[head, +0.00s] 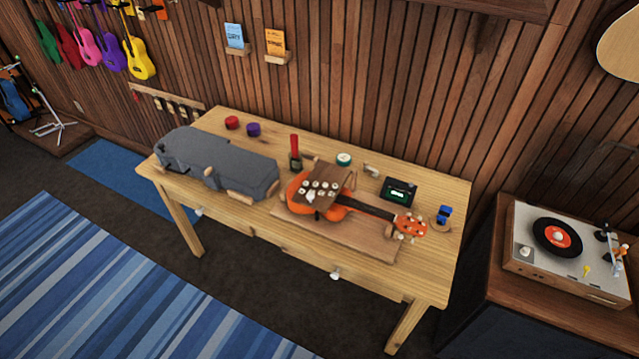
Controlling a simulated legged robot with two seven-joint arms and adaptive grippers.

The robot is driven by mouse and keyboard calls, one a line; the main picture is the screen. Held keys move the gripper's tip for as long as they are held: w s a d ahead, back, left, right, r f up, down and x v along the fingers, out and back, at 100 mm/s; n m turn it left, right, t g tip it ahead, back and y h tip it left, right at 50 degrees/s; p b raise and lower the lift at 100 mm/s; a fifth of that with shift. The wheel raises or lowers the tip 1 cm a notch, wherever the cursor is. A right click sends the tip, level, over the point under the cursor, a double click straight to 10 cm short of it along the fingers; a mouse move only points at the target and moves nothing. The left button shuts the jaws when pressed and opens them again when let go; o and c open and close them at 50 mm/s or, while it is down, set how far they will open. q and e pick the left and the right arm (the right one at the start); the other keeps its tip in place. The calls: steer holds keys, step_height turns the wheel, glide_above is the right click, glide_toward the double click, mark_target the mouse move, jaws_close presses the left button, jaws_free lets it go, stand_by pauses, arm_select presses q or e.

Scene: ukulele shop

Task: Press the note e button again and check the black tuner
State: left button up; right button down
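A black tuner (398,190) with a small lit green display stands at the right part of the wooden table; its reading is too small to make out. An orange ukulele (354,204) lies on a wooden board (290,218), its neck pointing right. A brown panel with several pale round buttons (321,188) shows over the ukulele's body. The button labels are too small to read, so I cannot tell which is note e. Neither of my grippers is in view.
On the table (437,272) are a grey case (215,163), a red-topped bottle (295,152), red and purple round items, a round green-and-white item (344,159) and a blue item (444,213). A record player (566,250) stands right, on a separate cabinet. The table's front strip is bare.

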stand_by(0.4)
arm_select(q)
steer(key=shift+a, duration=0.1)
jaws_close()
